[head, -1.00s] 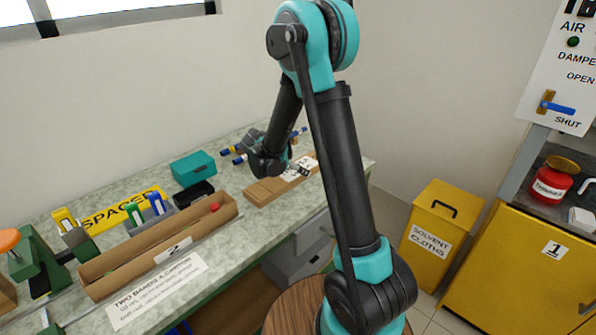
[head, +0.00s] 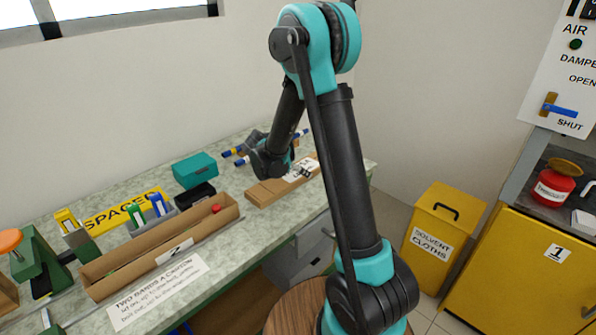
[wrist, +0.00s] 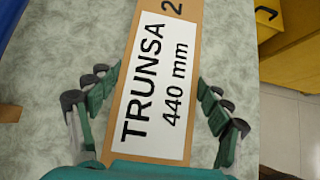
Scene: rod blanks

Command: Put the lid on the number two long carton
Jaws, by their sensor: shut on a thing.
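The long lid is a brown cardboard strip (head: 265,192) lying along the bench in the head view. In the wrist view the lid (wrist: 190,60) carries a white label reading TRUNSA 440 mm and a 2. My gripper (wrist: 156,88) is shut on the lid, with fingers on both sides of it. In the head view my gripper is mostly hidden by my own wrist. The number two long carton (head: 125,277) stands open on the bench to the left, with a white 2 label on its front. A red-ended piece (head: 216,208) shows inside its right end.
A teal box (head: 195,170) and a black holder (head: 195,195) stand behind the carton. Blue-ended rods (head: 240,160) lie by my wrist.

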